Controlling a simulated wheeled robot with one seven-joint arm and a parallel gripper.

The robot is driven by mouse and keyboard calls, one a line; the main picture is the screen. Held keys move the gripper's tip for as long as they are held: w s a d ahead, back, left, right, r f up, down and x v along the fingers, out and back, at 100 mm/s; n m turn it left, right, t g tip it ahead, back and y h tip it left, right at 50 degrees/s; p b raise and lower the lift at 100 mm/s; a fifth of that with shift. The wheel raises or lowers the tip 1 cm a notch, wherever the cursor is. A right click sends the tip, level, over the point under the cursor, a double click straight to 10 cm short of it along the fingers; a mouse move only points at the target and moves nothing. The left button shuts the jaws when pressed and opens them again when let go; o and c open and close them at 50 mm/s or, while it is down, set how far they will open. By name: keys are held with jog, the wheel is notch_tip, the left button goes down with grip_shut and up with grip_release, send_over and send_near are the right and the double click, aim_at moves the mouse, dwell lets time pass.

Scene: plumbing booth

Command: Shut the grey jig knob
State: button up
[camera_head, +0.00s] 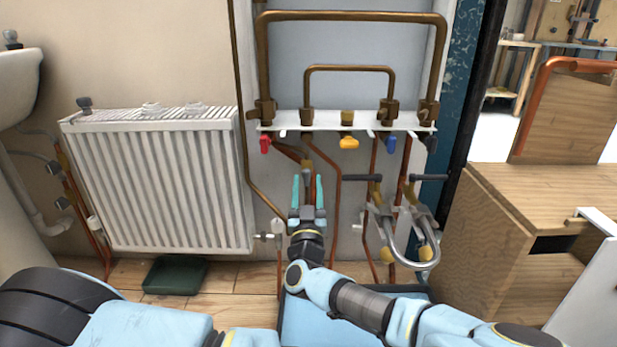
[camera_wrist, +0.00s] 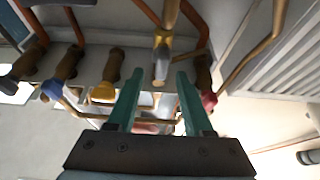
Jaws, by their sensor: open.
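The grey knob (camera_head: 306,170) seems to be the small grey handle on a brass valve below the white jig bar, between the red and yellow knobs. In the wrist view the grey handle (camera_wrist: 161,68) hangs on its brass body just ahead of the fingers. My gripper (camera_head: 308,192) is open with teal fingers pointing up toward it. In the wrist view, my gripper (camera_wrist: 157,90) has an empty gap and the handle lies beyond the fingertips, roughly centred. I cannot tell whether a fingertip touches it.
The red knob (camera_head: 265,144) is close on the left; the yellow knob (camera_head: 348,142), blue knob (camera_head: 391,144) and a dark knob (camera_head: 431,143) are on the right. Copper pipes run close around my gripper. A radiator (camera_head: 165,185) stands left, a wooden bench (camera_head: 540,190) right.

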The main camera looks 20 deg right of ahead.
aim_at(307, 177)
jog(key=shift+x, duration=1.85)
jog(key=shift+a, duration=0.1)
grip_shut()
